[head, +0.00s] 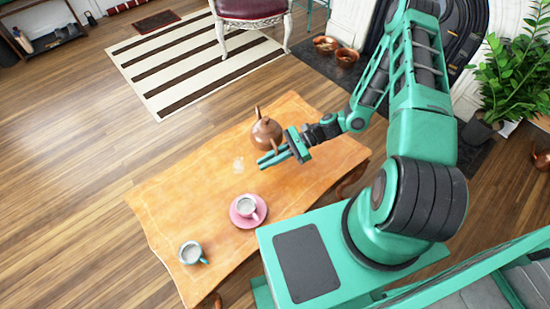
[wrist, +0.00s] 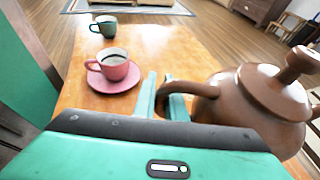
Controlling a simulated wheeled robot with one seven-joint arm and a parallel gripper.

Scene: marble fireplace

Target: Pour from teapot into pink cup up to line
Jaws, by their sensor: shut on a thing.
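The brown teapot (head: 265,134) is at the far part of the wooden table. In the wrist view the teapot (wrist: 258,103) fills the right side, with its knobbed lid on. My gripper (head: 270,159) is shut on the teapot's curved handle, which also shows between the fingers in the wrist view (wrist: 163,95). I cannot tell whether the teapot touches the table. The pink cup (head: 247,207) stands upright on its pink saucer (head: 236,218), apart from the teapot. It also shows in the wrist view (wrist: 113,65). Its fill level and line are not clear.
A teal cup (head: 190,252) stands near the table's near left end. The wooden table (head: 165,205) is mostly clear, with a pale patch (head: 238,164) in its middle. A chair (head: 250,10), copper bowls (head: 346,57) and a plant (head: 510,70) are beyond it.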

